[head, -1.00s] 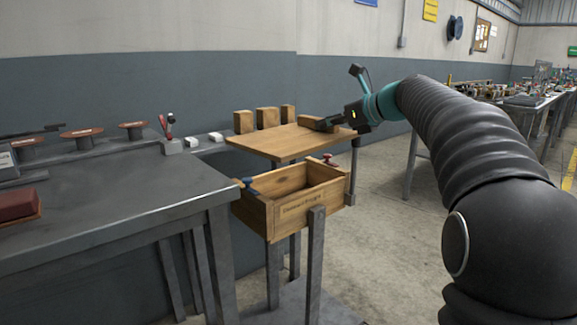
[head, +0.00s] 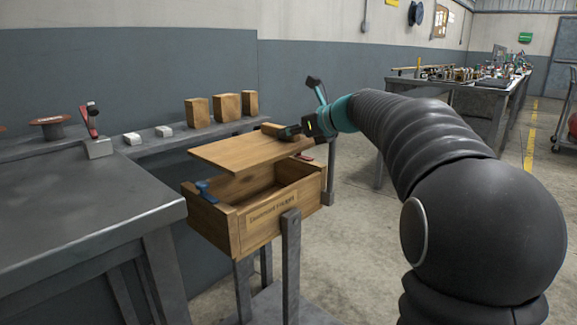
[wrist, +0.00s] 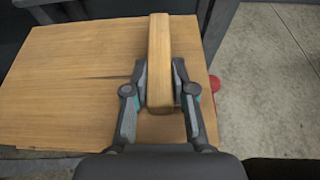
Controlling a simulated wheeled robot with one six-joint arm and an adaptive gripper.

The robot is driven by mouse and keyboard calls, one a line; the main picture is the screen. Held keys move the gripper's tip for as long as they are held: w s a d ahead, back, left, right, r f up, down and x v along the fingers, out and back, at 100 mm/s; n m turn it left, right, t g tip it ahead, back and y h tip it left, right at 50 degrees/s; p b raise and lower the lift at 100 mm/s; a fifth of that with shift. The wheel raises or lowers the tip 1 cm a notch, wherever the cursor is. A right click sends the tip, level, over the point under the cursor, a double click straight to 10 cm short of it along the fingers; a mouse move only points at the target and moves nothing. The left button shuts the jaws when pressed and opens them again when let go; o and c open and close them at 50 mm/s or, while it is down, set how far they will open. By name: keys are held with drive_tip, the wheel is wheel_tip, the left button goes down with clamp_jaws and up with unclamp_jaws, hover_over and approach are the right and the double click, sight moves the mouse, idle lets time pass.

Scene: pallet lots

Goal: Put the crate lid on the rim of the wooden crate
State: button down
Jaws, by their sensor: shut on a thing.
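The crate lid (head: 235,152) is a flat wooden board with a raised wooden bar as a handle. My gripper (head: 290,132) is shut on that bar at the lid's right end. In the wrist view my gripper's fingers (wrist: 160,83) press on both sides of the bar, and the lid (wrist: 70,85) spreads mostly to the left. The wooden crate (head: 232,235) stands on a metal stand with its opening partly in sight. The lid hangs over the rear of the crate and looks slightly tilted. I cannot tell whether it touches the rim.
A blue clamp (head: 206,191) sits on the crate's left rim and a red one (head: 305,157) near its right rear. Several wooden blocks (head: 197,111) stand on a ledge behind. A metal workbench (head: 80,205) fills the left. Open floor lies to the right.

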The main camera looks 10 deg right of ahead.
wheel_tip(320, 180, down, 7)
drive_tip(key=b, duration=0.1)
drive_tip(key=shift+b, duration=0.4)
drive_tip(key=shift+f, duration=0.4)
drive_tip(key=c, duration=1)
unclamp_jaws()
drive_tip(key=shift+o, duration=0.2)
drive_tip(key=p+v, duration=0.1)
drive_tip(key=v, duration=1.1)
drive_tip(key=shift+r+p, duration=0.35)
drive_tip(key=shift+r, duration=0.1)
